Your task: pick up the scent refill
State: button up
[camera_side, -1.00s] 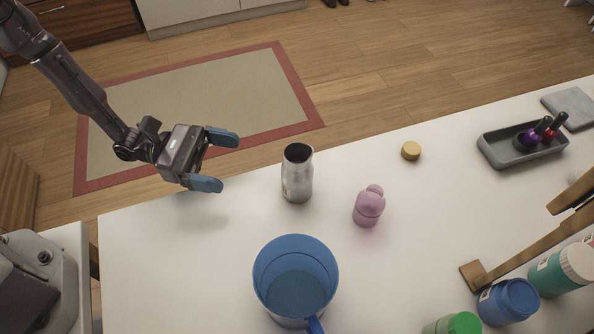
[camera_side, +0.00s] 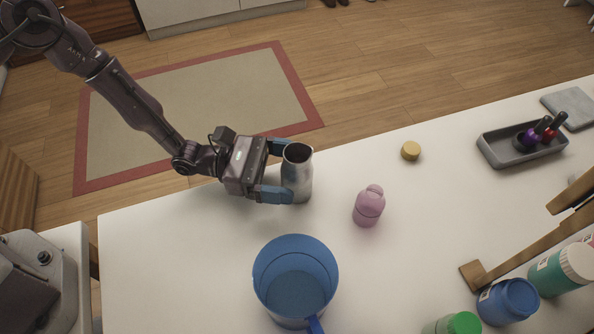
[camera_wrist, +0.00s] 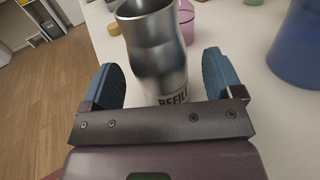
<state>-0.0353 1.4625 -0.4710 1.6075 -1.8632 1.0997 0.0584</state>
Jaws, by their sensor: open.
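The scent refill is a silver metal bottle with an open dark mouth (camera_side: 298,170), upright near the counter's far edge. In the wrist view the bottle (camera_wrist: 158,50) shows the letters "REFILL" low on its side. My gripper (camera_side: 283,170) is open, with one blue finger on each side of the bottle. In the wrist view the fingers (camera_wrist: 163,82) stand apart with gaps on both sides of the bottle. The far finger is partly hidden behind the bottle in the side view.
A pink bottle (camera_side: 369,207) stands right of the refill, and a blue mug (camera_side: 262,280) stands in front. A yellow cap (camera_side: 411,151) lies farther back. A grey tray (camera_side: 497,153) and a wooden stand (camera_side: 520,244) are at the right. The counter's left part is clear.

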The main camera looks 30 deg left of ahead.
jog(key=shift+x, duration=0.8)
jog(key=c, duration=1.1)
jog(key=shift+r, duration=0.15)
jog(key=shift+r, duration=1.05)
jog(key=shift+s+a+r, duration=1.45)
jog(key=shift+s+r, duration=0.3)
jog(key=shift+s, duration=0.05)
jog(key=shift+s+a+r, duration=1.5)
jog(key=shift+s+r, duration=0.25)
jog(key=shift+s, duration=0.05)
jog(key=shift+s+a+r, duration=1.45)
jog(key=shift+s+r, duration=0.3)
jog(key=shift+s, duration=0.05)
